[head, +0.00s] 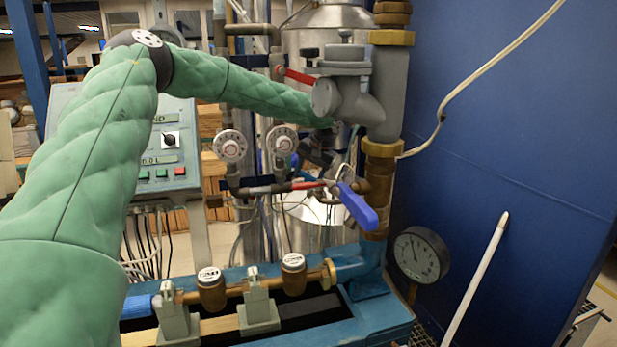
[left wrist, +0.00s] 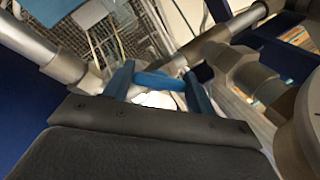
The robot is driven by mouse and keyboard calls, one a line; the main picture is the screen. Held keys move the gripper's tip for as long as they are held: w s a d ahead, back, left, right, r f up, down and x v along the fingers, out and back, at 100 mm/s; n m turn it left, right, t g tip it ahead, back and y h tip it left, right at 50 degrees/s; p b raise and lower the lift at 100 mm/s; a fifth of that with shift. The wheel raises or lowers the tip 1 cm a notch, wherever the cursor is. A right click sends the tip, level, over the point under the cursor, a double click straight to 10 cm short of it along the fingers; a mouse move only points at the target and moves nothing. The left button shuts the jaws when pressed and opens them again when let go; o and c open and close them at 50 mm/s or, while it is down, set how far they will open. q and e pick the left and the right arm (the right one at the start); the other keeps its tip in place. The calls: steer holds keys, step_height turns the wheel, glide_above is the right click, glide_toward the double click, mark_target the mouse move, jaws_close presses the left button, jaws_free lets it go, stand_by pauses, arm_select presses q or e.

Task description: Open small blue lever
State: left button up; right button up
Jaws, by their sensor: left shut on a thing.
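My left gripper (left wrist: 160,74) has two blue fingers, seen in the left wrist view. It is shut on a small blue lever (left wrist: 157,81) that lies crosswise between the fingers, next to a metal pipe. In the head view my green left arm comes in from the left and reaches behind the grey valve body (head: 345,100). There the fingers and the small lever are mostly hidden by the valve and pipes. A larger blue lever (head: 357,207) hangs tilted on the pipe in front, apart from my gripper. My right gripper is in neither view.
Two white dials (head: 231,146) and a red lever (head: 300,77) are close to my left forearm. A thick grey and brass pipe (head: 382,165) stands at the right, before a blue wall (head: 520,150). A round gauge (head: 420,255) and a blue bench frame (head: 375,318) lie below.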

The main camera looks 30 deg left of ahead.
mark_target(312, 176)
arm_select(q)
steer(key=o, duration=1)
steer(key=shift+d+r, duration=0.1)
steer(key=shift+r, duration=0.15)
steer(key=shift+b+v, duration=0.4)
steer(key=shift+v, duration=0.55)
steer(key=shift+w+d+b, duration=0.15)
steer(key=shift+d+b, duration=0.15)
steer(key=shift+d, duration=0.3)
steer(key=d+b, duration=0.1)
steer(key=d, duration=0.2)
steer(key=w+d+b, duration=0.1)
steer(key=d, duration=0.3)
steer(key=d+b, duration=0.1)
steer(key=d, duration=0.2)
steer(key=shift+w+d+r, duration=0.2)
steer(key=shift+w+d, duration=0.15)
steer(key=shift+w, duration=0.05)
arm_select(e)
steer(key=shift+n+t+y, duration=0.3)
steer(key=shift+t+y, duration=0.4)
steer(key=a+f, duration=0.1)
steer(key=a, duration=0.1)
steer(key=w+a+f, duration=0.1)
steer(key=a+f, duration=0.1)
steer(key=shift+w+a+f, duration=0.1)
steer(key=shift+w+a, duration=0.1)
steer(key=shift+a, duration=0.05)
